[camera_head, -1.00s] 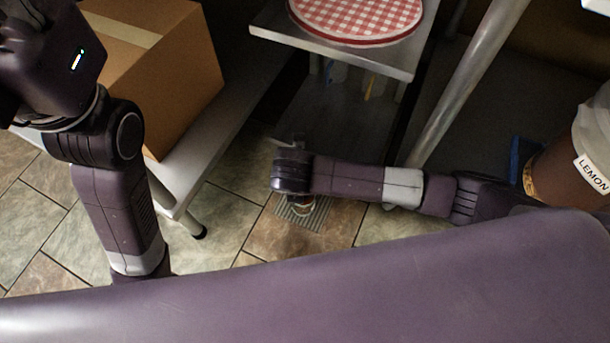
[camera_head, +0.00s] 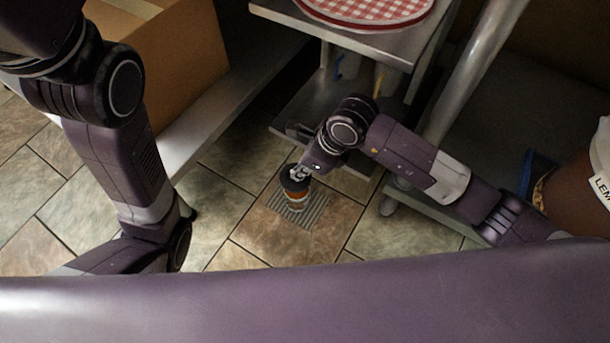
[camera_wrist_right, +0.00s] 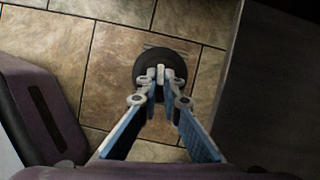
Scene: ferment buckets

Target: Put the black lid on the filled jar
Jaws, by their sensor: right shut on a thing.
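The black lid (camera_head: 293,184) is held by my right gripper (camera_head: 299,173), whose fingertips are closed on its small pale knob. In the right wrist view the lid (camera_wrist_right: 150,62) is a dark disc beyond the gripper (camera_wrist_right: 160,78). The filled jar (camera_head: 296,200), with orange contents, stands upright on a floor grate. The lid is directly over the jar's top and looks about level. I cannot tell whether it rests on the rim or is slightly above it. In the wrist view the lid hides the jar. My left gripper is out of view; only its arm shows.
The ribbed floor grate (camera_head: 318,209) lies on the tiles. A metal shelf unit (camera_head: 385,45) with a checkered round item (camera_head: 375,8) stands behind, close to my right arm. A cardboard box (camera_head: 185,60) sits on a low bench at left. A labelled bucket (camera_head: 570,185) is at right.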

